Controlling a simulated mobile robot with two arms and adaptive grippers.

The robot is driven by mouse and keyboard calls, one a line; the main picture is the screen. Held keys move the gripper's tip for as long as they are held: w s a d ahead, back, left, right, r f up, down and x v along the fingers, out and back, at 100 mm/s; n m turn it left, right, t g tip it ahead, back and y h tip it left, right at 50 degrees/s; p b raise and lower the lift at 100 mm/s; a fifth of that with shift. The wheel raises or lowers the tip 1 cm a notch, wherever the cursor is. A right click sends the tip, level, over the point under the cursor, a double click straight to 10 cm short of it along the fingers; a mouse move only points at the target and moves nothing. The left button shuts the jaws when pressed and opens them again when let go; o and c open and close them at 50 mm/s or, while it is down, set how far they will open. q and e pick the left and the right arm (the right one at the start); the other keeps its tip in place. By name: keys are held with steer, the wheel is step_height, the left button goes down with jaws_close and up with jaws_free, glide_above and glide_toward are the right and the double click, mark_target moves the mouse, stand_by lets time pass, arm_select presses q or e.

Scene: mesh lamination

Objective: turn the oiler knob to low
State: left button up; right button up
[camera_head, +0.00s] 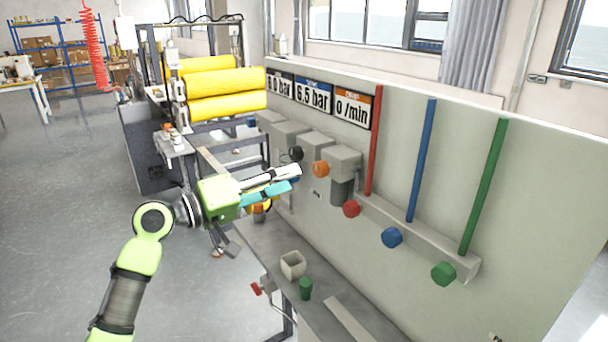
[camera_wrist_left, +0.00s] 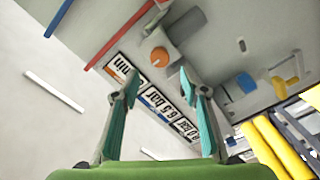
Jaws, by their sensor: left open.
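The orange oiler knob (camera_head: 320,169) sits on the front of a grey unit (camera_head: 342,160) below the orange-topped "0 /min" display (camera_head: 353,106). My left gripper (camera_head: 294,179) is open and empty, with teal finger pads pointing at the panel, just left of the orange knob. In the left wrist view, the knob (camera_wrist_left: 159,57) appears beyond the fingertips (camera_wrist_left: 158,80), between their lines, and no contact shows. Which setting the knob is at cannot be read. My right gripper is out of sight.
A black knob (camera_head: 296,153) is close to the left fingers. Red (camera_head: 351,209), blue (camera_head: 391,237) and green (camera_head: 443,273) knobs stand to the right, below coloured pipes. Yellow rollers (camera_head: 225,82) are behind.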

arm_select(q)
steer(key=shift+v, duration=1.55)
